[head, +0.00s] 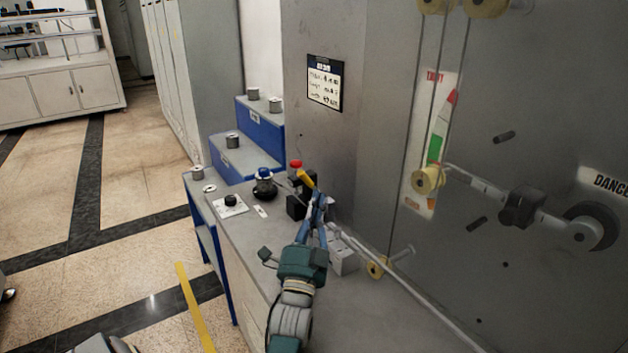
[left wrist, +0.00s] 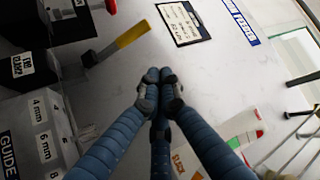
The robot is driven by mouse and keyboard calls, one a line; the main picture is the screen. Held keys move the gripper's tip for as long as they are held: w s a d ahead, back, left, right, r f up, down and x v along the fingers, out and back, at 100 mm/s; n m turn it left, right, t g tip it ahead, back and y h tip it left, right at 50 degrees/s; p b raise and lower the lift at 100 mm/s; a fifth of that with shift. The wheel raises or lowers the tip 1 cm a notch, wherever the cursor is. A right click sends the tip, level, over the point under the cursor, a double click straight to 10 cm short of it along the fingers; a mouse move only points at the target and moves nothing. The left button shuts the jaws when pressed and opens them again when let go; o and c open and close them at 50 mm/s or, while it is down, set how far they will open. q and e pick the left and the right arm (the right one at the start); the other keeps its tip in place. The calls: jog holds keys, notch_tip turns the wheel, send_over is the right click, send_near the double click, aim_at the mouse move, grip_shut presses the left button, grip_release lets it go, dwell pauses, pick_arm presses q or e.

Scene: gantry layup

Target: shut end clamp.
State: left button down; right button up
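The end clamp is a black block (head: 297,207) on the grey bench against the machine wall. Its lever has a yellow handle (head: 306,179) that stands raised and tilted above the block. In the left wrist view the yellow handle (left wrist: 131,34) is at the upper left, near a labelled black block (left wrist: 22,65). My left gripper (head: 319,196) is just in front of the clamp. In the left wrist view its blue fingers (left wrist: 158,84) come together at the tips with nothing visible between them, apart from the handle. My right gripper is not in view.
A grey guide block (left wrist: 40,125) marked in mm is beside the clamp; it also shows in the head view (head: 344,260). A rod (head: 400,284) runs along the bench. A blue-topped spool (head: 263,184) and a knob panel (head: 229,204) are to the left.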

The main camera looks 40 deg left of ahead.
pick_arm(q)
jog(key=w+a+r+p, duration=0.2)
jog(key=w+a+p, duration=0.1)
jog(key=w+a, duration=0.2)
jog(key=shift+a+p, duration=0.35)
jog(key=shift+a, duration=0.15)
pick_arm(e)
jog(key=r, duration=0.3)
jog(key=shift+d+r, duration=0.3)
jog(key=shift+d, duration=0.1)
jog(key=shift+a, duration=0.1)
